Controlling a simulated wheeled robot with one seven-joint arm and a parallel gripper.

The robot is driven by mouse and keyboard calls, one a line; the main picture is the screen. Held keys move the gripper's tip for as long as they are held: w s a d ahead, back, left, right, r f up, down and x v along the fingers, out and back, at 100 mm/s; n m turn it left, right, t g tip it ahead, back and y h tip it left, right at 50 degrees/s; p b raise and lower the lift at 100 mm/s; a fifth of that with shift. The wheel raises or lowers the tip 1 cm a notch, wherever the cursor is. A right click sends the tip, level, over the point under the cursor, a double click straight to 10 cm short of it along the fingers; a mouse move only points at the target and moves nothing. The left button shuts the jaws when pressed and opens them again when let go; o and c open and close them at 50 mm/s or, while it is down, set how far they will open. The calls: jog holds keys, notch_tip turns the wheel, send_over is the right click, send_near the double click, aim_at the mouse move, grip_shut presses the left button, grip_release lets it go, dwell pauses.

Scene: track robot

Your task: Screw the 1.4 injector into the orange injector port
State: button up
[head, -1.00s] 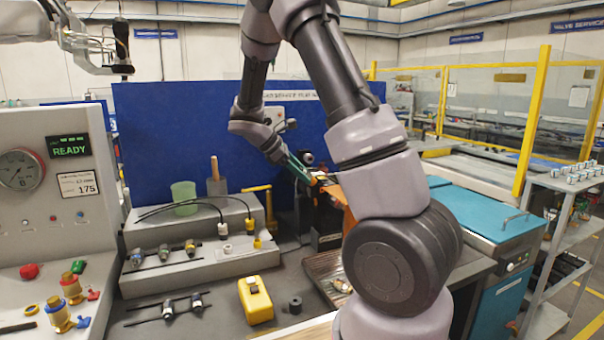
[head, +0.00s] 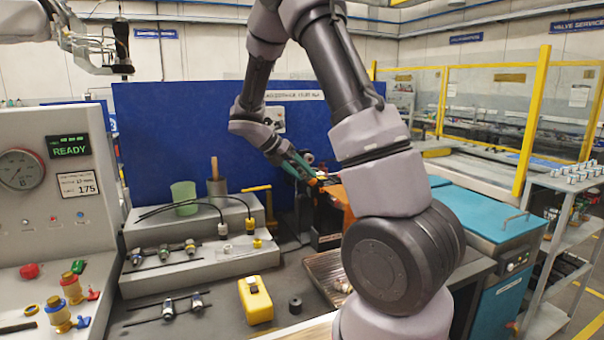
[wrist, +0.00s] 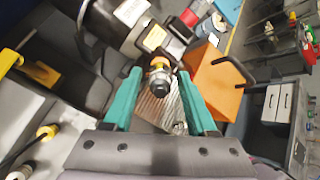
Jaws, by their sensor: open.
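My gripper (head: 312,174) has green fingers and reaches to the orange block at the back of the bench. In the wrist view the gripper (wrist: 160,73) is open, with one finger on each side of a small injector-like part (wrist: 159,84). That part has a dark round end and a yellow-gold collar, and a gap shows beside each finger. It sits by a metallic cylinder (wrist: 128,12). The orange block (wrist: 212,82) is just to its right, with a black bent rod on it. The block (head: 330,195) is partly hidden by my arm in the head view. No label reading 1.4 is legible.
Several injectors lie on the grey stepped rack (head: 190,268) and bench at left. A yellow box (head: 256,300) and dark cylinder (head: 295,305) stand in front. The gauge panel (head: 50,190) reads READY.

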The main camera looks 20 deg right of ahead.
jog(key=n, duration=1.1)
jog(key=shift+c, duration=0.3)
grip_shut()
jog(key=m, duration=0.8)
jog(key=shift+m, duration=0.4)
jog(key=m, duration=0.3)
